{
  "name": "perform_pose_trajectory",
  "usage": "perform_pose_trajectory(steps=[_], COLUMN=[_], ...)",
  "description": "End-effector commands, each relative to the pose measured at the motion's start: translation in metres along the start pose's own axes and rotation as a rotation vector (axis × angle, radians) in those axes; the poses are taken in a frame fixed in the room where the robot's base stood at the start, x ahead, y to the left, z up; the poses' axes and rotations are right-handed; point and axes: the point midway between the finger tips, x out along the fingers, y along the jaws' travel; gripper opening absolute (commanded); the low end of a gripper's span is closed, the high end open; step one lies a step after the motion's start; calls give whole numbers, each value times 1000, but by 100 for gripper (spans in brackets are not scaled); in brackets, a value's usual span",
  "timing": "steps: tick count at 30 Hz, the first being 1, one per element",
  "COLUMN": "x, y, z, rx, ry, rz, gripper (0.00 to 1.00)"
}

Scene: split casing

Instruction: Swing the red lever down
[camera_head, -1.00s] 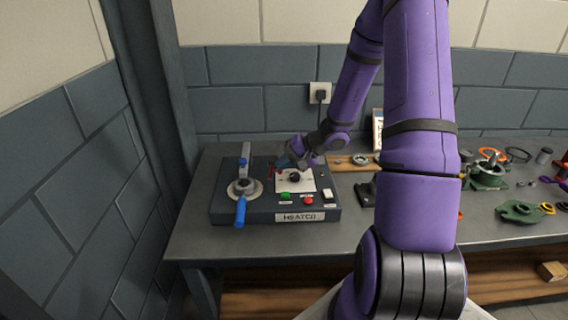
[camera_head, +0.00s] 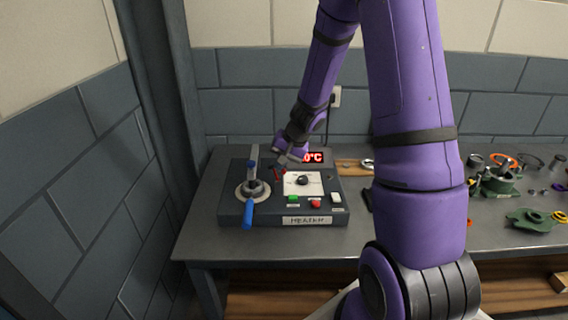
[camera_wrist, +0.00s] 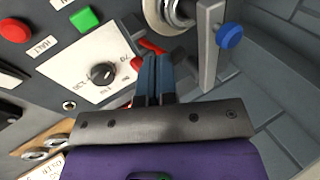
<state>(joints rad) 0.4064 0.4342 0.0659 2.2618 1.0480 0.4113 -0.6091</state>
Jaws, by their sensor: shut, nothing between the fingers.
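The red lever (camera_head: 279,173) shows as a small red piece on the heater box, between the clamp and the white dial panel. In the wrist view a red part (camera_wrist: 150,46) lies just beyond my fingertips, and more red shows beside the fingers; my fingers hide some of it. My gripper (camera_wrist: 153,62) is shut and empty, its blue-grey fingers close to the red part. I cannot tell whether they touch. In the head view my gripper (camera_head: 280,166) is low over the back of the box.
A clamp with a blue handle (camera_head: 248,214) stands at the box's left. The white panel (camera_head: 303,190) carries a black dial (camera_wrist: 102,73). Green (camera_head: 293,198) and red (camera_head: 315,204) buttons sit in front. A red-lit display (camera_head: 313,157) stands behind. Green parts (camera_head: 530,219) lie at right.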

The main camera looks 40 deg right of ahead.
Motion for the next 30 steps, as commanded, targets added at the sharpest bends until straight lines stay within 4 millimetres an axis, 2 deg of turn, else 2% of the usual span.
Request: perform_pose_trajectory(steps=[30], x=[20], y=[-31], z=[6], rx=[-63], ry=[41], rz=[475], gripper=[0])
